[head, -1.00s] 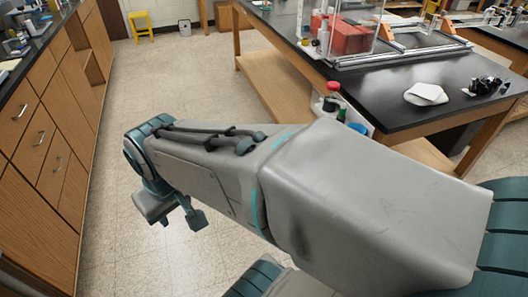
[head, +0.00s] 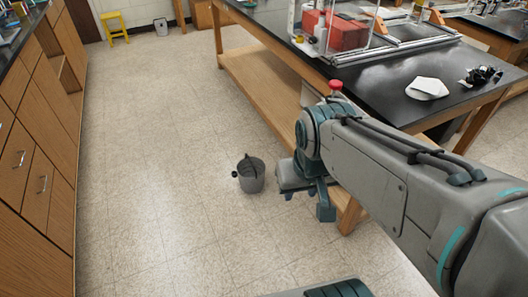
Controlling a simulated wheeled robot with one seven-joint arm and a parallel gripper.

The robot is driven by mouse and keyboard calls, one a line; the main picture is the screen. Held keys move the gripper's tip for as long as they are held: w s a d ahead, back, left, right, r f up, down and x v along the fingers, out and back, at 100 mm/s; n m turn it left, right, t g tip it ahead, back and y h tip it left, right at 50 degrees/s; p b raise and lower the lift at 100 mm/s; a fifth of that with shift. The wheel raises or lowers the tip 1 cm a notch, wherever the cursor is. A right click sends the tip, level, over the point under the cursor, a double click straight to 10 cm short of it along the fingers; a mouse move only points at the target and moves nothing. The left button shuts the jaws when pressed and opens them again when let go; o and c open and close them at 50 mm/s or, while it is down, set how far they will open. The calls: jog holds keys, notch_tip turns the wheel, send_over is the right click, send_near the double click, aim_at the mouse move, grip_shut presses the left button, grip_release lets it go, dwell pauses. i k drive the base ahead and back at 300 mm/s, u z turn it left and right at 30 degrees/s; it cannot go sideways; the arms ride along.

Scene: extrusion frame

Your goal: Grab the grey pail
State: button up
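The grey pail (head: 251,178) stands upright on the tiled floor in the middle of the head view, with a dark handle at its top. My gripper (head: 307,206) hangs to the right of the pail in the picture, pointing down. Its fingers look spread apart, with nothing between them. The gripper does not appear to touch the pail, but its exact distance cannot be told from this view.
A black-topped wooden bench (head: 400,92) with a low shelf (head: 270,88) is at the right, close behind my arm. Wooden drawer cabinets (head: 38,165) line the left. A yellow stool (head: 114,27) stands far back. The floor between is clear.

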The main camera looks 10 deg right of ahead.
aim_at(251, 170)
jog(key=u, duration=0.45)
jog(key=i, duration=0.65)
jog(key=u, duration=0.5)
jog(key=i, duration=0.9)
jog(key=z, duration=0.9)
jog(key=i, duration=0.7)
jog(key=z, duration=0.75)
